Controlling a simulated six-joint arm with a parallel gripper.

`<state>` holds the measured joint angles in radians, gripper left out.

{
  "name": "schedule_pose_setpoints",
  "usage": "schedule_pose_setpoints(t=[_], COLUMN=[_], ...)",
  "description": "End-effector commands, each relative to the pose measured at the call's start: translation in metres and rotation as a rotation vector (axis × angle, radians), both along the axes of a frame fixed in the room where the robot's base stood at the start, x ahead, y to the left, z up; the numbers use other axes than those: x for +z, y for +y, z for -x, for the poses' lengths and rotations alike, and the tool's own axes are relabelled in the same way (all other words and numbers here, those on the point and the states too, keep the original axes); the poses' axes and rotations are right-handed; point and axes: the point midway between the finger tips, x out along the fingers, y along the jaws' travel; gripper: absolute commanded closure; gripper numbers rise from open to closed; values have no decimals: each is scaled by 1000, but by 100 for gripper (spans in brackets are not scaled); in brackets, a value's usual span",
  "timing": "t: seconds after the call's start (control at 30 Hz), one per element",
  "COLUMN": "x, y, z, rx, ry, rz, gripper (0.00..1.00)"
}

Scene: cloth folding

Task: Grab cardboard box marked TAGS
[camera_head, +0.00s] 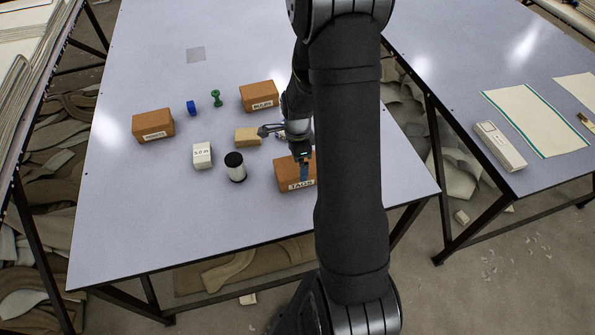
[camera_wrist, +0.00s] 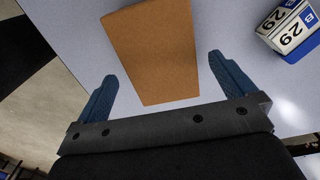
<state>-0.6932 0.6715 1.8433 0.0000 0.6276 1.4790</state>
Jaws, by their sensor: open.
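The brown cardboard box marked TAGS (camera_head: 289,176) lies on the white table (camera_head: 120,230) near its front right, partly hidden behind my arm in the head view. In the wrist view the brown box (camera_wrist: 155,50) sits ahead of and between the two blue fingers. My gripper (camera_wrist: 165,85) is open and empty, with a finger to each side of the box's near end and gaps on both sides. In the head view my gripper (camera_head: 304,165) is over the box, and one blue finger shows against it.
A black-and-white spool (camera_head: 235,168), a white box (camera_head: 202,155), a tan block (camera_head: 247,137), two other labelled brown boxes (camera_head: 153,125) (camera_head: 259,96), a blue item (camera_head: 191,108) and a green item (camera_head: 216,98) stand nearby. A number block (camera_wrist: 288,28) is right in the wrist view. The table's front left is clear.

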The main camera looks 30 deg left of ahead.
Motion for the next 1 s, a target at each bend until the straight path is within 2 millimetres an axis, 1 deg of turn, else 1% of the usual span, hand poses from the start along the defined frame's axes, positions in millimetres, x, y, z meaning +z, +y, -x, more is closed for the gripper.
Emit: schedule_pose_setpoints(t=[0.03,0.27,0.5,0.6,0.7,0.9,0.97,1.0], x=[-5,-18,-51,-58,-62,-62,-62,-62], y=[0,0,0,0,1,1,1,1], z=[0,0,1,1,1,1,1,1], rx=[0,0,1,1,1,1,1,1], ry=[1,1,2,1,1,-1,-1,-1], rz=[1,1,1,-1,-2,-2,-2,-2], gripper=[0,0,0,0,0,0,12,20])
